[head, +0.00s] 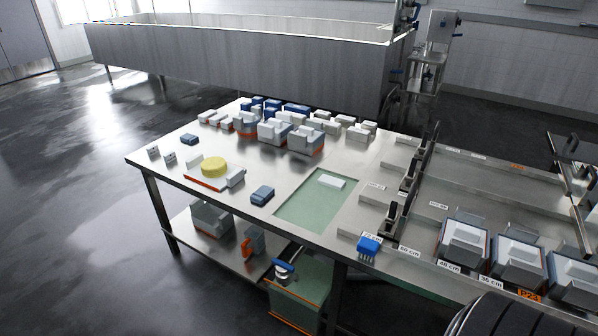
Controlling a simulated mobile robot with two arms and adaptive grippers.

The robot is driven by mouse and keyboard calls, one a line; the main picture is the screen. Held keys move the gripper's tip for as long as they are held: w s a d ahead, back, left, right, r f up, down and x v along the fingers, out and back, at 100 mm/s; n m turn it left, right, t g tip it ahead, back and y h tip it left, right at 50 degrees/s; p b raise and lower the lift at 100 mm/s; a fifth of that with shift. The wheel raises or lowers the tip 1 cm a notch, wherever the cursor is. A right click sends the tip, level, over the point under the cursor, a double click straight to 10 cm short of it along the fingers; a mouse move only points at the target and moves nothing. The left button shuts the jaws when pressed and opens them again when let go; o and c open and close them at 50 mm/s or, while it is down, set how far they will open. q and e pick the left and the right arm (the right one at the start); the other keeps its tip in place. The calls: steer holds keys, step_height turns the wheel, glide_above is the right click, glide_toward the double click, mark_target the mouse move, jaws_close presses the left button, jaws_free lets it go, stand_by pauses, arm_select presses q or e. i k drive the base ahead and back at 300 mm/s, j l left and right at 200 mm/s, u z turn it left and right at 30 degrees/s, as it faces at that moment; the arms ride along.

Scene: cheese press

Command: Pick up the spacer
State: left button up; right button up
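I cannot tell for certain which thing is the spacer. A small white block (331,181) lies alone on the green mat (300,212) set on the steel table. Several small white and grey blocks (357,134) stand in a group at the table's back. Neither of my grippers shows in the head view, so their state and what they hold are hidden.
Blue-grey blocks (262,194) and larger grey moulds (307,139) stand nearby. A blue brush (369,246) is at the front edge. Labelled lanes with grey moulds (463,240) fill the right.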

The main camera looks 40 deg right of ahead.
mark_target(330, 181)
steer(key=i+j+z, duration=0.1)
steer(key=i+z, duration=0.25)
steer(key=i, duration=0.15)
steer(key=i+j+z, duration=0.2)
steer(key=i+z, duration=0.15)
steer(key=i, duration=0.15)
